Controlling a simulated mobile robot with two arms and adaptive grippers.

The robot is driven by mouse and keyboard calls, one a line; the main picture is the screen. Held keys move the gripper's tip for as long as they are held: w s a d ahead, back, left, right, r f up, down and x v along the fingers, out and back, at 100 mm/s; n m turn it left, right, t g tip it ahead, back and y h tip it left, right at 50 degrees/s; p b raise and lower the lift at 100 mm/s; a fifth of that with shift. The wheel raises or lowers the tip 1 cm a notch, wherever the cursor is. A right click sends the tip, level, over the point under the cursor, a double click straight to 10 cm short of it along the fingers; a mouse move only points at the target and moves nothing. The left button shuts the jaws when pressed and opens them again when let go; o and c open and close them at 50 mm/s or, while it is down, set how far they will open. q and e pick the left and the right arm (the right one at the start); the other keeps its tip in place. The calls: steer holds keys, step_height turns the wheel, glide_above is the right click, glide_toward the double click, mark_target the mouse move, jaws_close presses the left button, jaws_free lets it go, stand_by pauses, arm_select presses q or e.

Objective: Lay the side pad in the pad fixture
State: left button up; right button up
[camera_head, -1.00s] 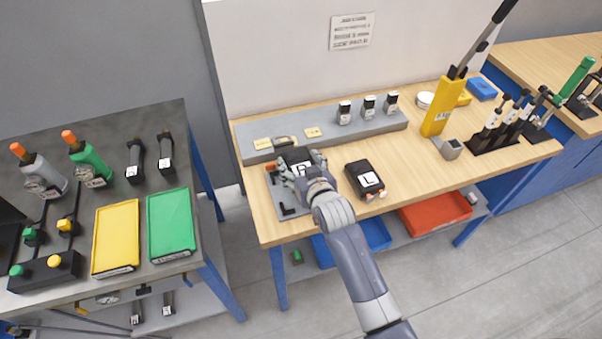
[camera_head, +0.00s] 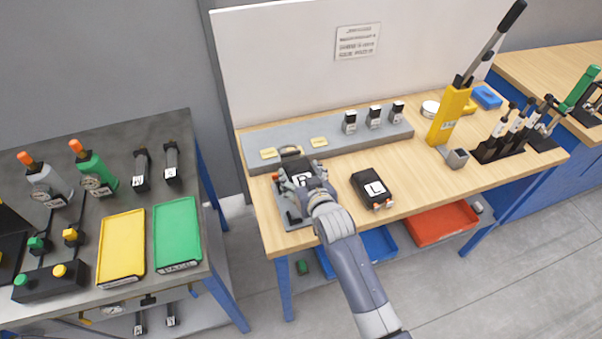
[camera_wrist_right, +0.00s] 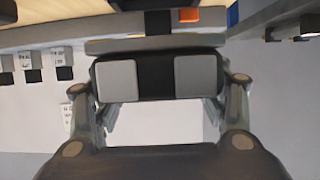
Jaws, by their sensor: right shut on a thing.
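My right gripper (camera_head: 300,186) is above the grey plate-like pad fixture (camera_head: 294,222) at the left front of the wooden bench. It is shut on a black side pad with a white letter label (camera_head: 303,178); the letter looks like R or P. In the right wrist view the black pad with two grey faces (camera_wrist_right: 158,78) sits between the fingers. The gripper and pad cover most of the fixture, so I cannot tell if they touch. A second black pad, marked L (camera_head: 373,188), lies on the bench to the right. My left gripper is out of view.
A grey ledge (camera_head: 270,140) with yellow plates and small labelled blocks runs behind the fixture. A yellow lever press (camera_head: 450,115) stands to the right. A dark table with a yellow tray (camera_head: 122,245) and a green tray (camera_head: 177,235) is at left. Bench space right of the L pad is clear.

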step_height(320, 180, down, 2)
steer(key=shift+f+b, duration=0.2)
steer(key=shift+b, duration=0.4)
steer(key=shift+f+b, duration=0.9)
steer(key=shift+f, duration=0.45)
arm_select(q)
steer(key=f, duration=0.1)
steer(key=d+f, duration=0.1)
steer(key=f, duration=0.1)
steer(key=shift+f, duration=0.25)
arm_select(e)
steer(key=shift+f, duration=0.1)
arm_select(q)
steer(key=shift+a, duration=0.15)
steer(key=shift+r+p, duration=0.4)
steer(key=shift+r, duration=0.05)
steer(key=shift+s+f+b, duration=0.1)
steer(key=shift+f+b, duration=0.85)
arm_select(e)
steer(key=shift+f, duration=1.25)
steer(key=o, duration=1.3)
steer(key=shift+o, duration=0.5)
steer(key=shift+f, duration=0.1)
